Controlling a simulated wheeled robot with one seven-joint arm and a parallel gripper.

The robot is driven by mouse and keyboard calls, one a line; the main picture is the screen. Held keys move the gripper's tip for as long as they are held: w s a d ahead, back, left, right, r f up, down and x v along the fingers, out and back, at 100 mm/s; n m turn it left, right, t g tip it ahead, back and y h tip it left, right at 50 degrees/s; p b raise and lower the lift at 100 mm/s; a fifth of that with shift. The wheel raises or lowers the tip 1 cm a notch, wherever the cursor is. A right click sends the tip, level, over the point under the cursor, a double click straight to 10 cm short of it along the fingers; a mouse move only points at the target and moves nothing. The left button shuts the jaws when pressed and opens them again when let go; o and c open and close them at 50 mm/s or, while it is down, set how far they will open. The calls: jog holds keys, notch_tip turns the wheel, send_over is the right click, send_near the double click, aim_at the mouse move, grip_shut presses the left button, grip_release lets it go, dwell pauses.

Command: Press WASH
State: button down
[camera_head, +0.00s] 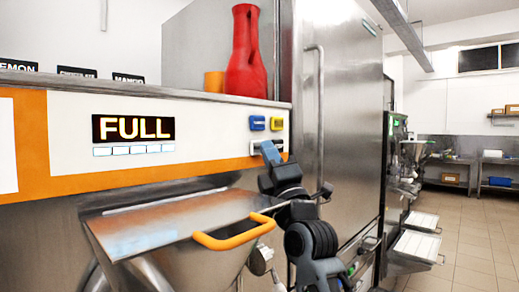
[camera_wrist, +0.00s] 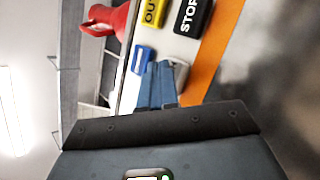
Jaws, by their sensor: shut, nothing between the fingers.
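My gripper (camera_head: 268,150) is shut and empty, with its blue fingers in front of the button panel of the machine marked FULL. In the wrist view my gripper's fingertips (camera_wrist: 161,66) show between a blue button (camera_wrist: 142,58) and a pale grey button (camera_wrist: 181,72), partly covering the grey one. No label reading WASH is legible on either. The blue button also shows in the head view (camera_head: 257,122), above the fingertips. I cannot tell whether the fingertips touch the panel.
A yellow OUT button (camera_wrist: 152,12) and a black STOP button (camera_wrist: 190,16) sit on the same panel. A tall steel cabinet (camera_head: 345,110) is at right.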

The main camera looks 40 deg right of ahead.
jog(key=shift+w, duration=0.3)
jog(key=shift+s, duration=0.1)
dwell(0.4)
jog(key=shift+s+b, duration=0.45)
jog(key=shift+s, duration=0.4)
jog(key=shift+s+d+b, duration=0.1)
jog(key=shift+s+b, duration=0.8)
jog(key=shift+s, duration=1.6)
